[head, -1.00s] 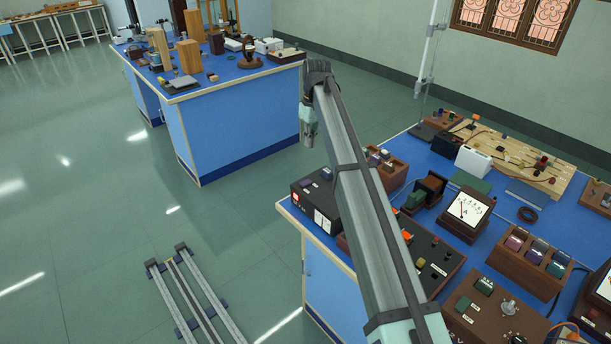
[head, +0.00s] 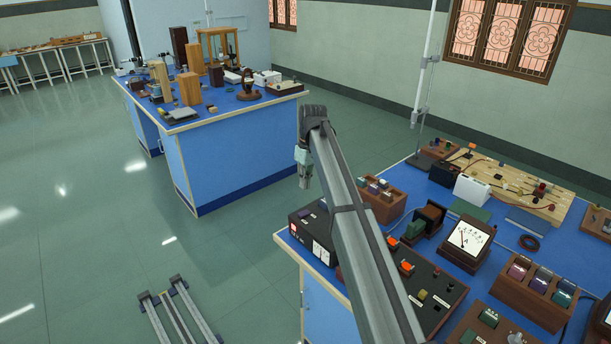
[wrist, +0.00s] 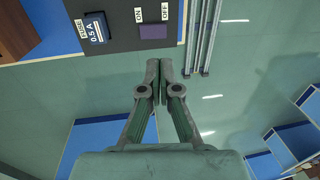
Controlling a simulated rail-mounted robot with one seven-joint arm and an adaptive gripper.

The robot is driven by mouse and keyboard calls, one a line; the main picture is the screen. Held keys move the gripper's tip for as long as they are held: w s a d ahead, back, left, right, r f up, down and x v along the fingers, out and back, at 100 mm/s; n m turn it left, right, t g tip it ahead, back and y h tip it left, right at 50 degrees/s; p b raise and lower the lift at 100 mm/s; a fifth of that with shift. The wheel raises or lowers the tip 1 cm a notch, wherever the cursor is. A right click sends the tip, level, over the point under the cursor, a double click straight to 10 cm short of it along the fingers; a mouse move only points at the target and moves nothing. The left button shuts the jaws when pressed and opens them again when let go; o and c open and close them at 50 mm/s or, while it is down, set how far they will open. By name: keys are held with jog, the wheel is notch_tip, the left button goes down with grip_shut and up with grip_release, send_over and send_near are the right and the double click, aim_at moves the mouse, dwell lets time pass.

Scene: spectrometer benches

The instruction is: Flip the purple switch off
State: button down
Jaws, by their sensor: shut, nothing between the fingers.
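The purple switch (wrist: 153,31) is a flat rectangular rocker on the dark panel of a black box (wrist: 118,41) in the wrist view, with ON and OFF labels beside it. In the head view the black box (head: 298,227) stands at the near bench's left corner, and the purple switch (head: 305,216) is small on its top. My gripper (wrist: 159,66) is shut and empty, its fingertips apart from the switch in the picture, just past the panel's edge. In the head view my gripper (head: 304,185) hangs above and behind the box. I cannot tell which way the switch is tilted.
A blue 0.5 A fuse block (wrist: 96,28) sits beside the switch on the panel. My arm crosses the near bench (head: 450,206), which is crowded with meters and wooden boxes. A far blue bench (head: 240,148) stands behind, with open floor between.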

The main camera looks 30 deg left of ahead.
aim_at(301, 213)
jog(key=f+p, duration=0.1)
jog(key=f, duration=0.2)
jog(key=s+f+p, duration=0.1)
jog(key=f, duration=0.6)
jog(key=shift+s+a+p, duration=0.2)
jog(key=shift+p, duration=0.2)
